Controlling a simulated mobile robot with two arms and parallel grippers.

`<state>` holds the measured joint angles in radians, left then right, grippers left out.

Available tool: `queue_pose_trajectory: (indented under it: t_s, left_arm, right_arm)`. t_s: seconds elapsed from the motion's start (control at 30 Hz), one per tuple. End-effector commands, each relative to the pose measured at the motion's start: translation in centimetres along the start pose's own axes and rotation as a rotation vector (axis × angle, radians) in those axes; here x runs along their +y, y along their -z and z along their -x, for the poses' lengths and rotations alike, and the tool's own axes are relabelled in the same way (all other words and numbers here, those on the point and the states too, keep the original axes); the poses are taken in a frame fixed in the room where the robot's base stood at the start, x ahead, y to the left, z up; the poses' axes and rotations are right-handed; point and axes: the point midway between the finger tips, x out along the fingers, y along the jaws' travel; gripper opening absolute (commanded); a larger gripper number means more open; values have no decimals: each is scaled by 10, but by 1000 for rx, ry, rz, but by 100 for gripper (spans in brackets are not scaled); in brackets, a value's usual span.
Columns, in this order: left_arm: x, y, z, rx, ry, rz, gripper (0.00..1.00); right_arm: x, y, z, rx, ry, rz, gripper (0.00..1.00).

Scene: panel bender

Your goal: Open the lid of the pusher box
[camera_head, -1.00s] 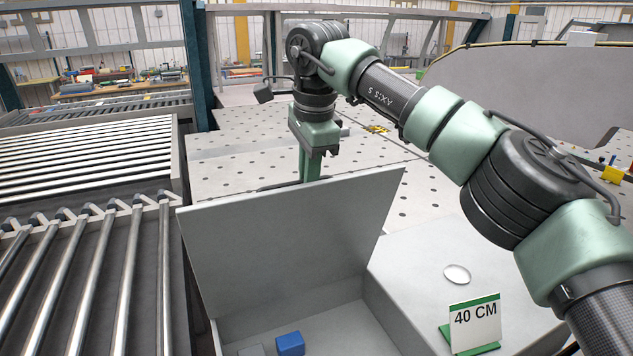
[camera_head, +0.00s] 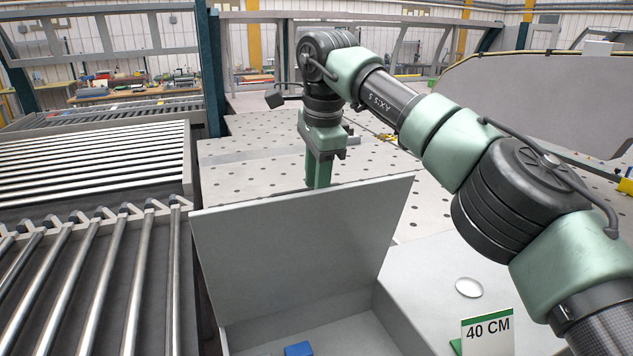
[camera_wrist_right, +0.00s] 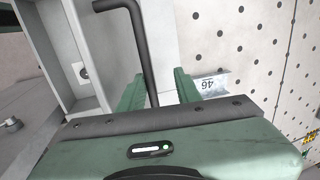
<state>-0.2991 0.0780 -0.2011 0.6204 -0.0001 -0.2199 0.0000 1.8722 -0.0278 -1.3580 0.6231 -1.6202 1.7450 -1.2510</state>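The pusher box (camera_head: 345,335) is a grey box in the lower middle of the head view. Its grey lid (camera_head: 300,250) stands raised, steeply tilted, with the inside of the box visible. My right gripper (camera_head: 319,170) points down behind the lid's top edge, its fingertips hidden there. In the right wrist view the two green fingers of my right gripper (camera_wrist_right: 158,88) are apart. A bent black bar (camera_wrist_right: 142,50), seemingly the lid's handle, runs between them with space beside it. Contact with the lid cannot be told. My left gripper is not in view.
A blue block (camera_head: 298,349) lies inside the box. A "40 CM" sign (camera_head: 488,332) and a white disc (camera_head: 469,287) are on the grey surface at right. Metal rollers (camera_head: 90,270) lie left. A perforated table (camera_head: 250,150) stretches behind the lid.

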Motion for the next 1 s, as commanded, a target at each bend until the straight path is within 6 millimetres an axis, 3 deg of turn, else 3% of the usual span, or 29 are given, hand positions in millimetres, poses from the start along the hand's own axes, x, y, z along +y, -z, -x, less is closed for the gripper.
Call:
queue_pose_trajectory:
  t_s: [0.3, 0.7, 1.0]
  left_arm:
    - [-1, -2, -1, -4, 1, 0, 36]
    - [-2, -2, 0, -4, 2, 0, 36]
    - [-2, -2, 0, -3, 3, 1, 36]
  right_arm:
    - [0, 0, 4, 0, 1, 1, 32]
    - [0, -1, 66, 1, 2, -1, 32]
    - [1, 0, 78, 0, 1, 1, 32]
